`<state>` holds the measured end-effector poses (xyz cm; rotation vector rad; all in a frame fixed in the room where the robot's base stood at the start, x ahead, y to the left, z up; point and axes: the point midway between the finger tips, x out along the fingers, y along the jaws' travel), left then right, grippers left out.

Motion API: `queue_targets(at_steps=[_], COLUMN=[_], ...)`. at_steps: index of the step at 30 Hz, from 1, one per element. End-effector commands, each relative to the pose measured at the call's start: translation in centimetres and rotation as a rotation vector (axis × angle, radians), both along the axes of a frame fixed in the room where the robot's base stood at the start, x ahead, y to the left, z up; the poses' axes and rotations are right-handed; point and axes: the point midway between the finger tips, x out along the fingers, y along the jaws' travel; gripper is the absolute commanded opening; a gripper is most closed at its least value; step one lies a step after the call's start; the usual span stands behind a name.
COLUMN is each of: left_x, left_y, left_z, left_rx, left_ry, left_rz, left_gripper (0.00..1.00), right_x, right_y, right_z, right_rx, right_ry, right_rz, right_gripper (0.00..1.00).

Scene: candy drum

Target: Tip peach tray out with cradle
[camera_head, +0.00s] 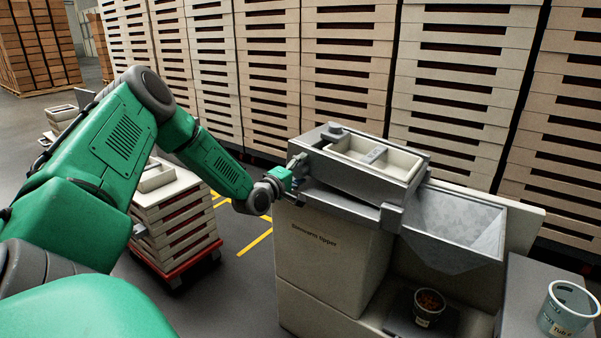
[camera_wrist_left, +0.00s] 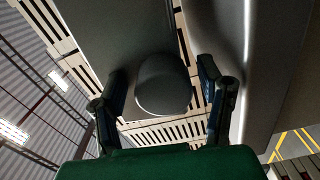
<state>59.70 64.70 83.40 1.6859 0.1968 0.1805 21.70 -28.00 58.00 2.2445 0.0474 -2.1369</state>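The cream tray (camera_head: 346,163) sits in the grey metal cradle (camera_head: 357,183) on top of the tipper (camera_head: 330,262). The tray looks nearly level, with a small grey part across its middle; I cannot make out its contents. My left gripper (camera_head: 297,167) is at the cradle's left end. In the left wrist view, its two fingers (camera_wrist_left: 162,72) stand apart on either side of a rounded grey knob (camera_wrist_left: 163,86). Gaps show between the fingers and the knob. My right gripper is not in view.
A grey hopper (camera_head: 455,225) slopes down on the right of the cradle. A tub with dark orange contents (camera_head: 428,308) stands below it. A pale blue tub (camera_head: 567,308) is at far right. Stacked trays (camera_head: 180,215) stand on a red dolly behind my left arm. Tall tray stacks line the back.

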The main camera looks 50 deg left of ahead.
Motion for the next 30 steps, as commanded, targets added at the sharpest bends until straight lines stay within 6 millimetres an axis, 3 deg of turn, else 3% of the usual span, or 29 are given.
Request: queue_targets(at_steps=[11,24,30], left_x=[-1.3,-8.8,-10.9], left_y=[-0.3,-2.1,-2.6], left_z=[-0.1,-0.3,-0.4], left_rx=[-0.001,-0.005,-0.001], left_ry=[0.004,0.002,0.004], left_rz=[0.000,-0.001,-0.001], left_gripper=[0.61,0.61,0.61], right_x=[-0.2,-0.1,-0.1], right_y=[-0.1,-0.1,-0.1], right_z=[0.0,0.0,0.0], right_rx=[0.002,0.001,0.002], right_ry=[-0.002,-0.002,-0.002], right_rz=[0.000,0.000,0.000], right_gripper=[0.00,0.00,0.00])
